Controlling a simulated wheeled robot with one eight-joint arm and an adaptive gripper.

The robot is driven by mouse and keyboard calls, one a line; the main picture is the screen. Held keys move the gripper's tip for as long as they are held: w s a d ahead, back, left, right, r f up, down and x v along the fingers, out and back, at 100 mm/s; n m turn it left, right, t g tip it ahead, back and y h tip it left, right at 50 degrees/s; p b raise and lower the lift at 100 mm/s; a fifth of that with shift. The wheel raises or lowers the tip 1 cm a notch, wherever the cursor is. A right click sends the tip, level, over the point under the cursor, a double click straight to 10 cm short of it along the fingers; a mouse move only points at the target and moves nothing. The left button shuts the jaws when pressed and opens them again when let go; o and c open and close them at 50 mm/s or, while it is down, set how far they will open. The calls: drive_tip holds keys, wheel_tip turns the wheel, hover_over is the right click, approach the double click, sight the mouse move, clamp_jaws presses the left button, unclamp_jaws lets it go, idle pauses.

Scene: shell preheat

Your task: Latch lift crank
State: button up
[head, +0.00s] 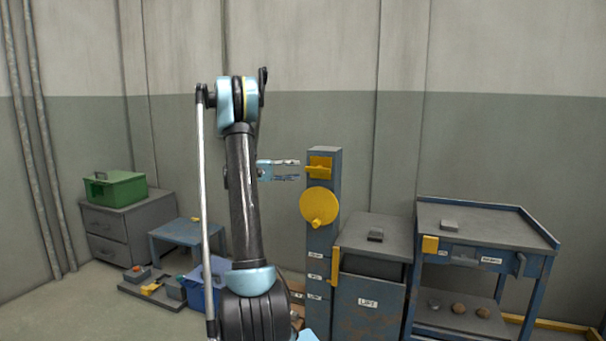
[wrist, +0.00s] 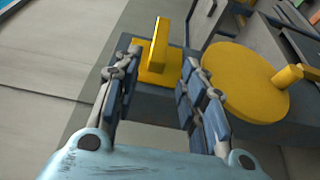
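The lift crank is a yellow disc (head: 316,202) with a knob (head: 318,222), on the face of a blue post (head: 322,250). The disc (wrist: 235,85) and its knob (wrist: 287,77) also show in the wrist view, right of my fingers. Above the disc is a yellow latch (head: 319,165) on a plate, with an upright tab (wrist: 159,45) in the wrist view. My gripper (head: 298,170) is open, just left of the latch. In the wrist view the tab appears between and beyond my fingertips (wrist: 161,62). The gripper holds nothing; contact with the latch cannot be told.
A grey cabinet marked LIFT (head: 368,304) stands right of the post. A blue workbench (head: 480,212) is further right. At left are a grey drawer unit (head: 118,225) with a green box (head: 115,188), and a low blue table (head: 180,232). The wall is behind.

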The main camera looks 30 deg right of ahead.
drive_tip(key=shift+v, duration=2.35)
drive_tip(key=s+a+f+n+t+y, duration=0.25)
drive_tip(key=s+a, duration=0.35)
drive_tip(key=s, duration=0.3)
drive_tip(key=s+a+f+n+t+y, duration=0.15)
drive_tip(key=s+a+t+y, duration=0.3)
drive_tip(key=s, duration=0.55)
drive_tip(key=s+a+f+t+y, duration=0.1)
drive_tip(key=s+a+f+y, duration=0.3)
drive_tip(key=s+a+f, duration=0.4)
drive_tip(key=s+a+f+n+t+y, duration=0.1)
drive_tip(key=s+a+f+t+y, duration=0.1)
drive_tip(key=s+a+f+y, duration=0.3)
drive_tip(key=s+a+f, duration=0.3)
drive_tip(key=s+a, duration=0.4)
drive_tip(key=a, duration=0.2)
drive_tip(key=shift+f+n, duration=0.3)
drive_tip(key=shift+f, duration=0.05)
drive_tip(key=shift+a, duration=0.1)
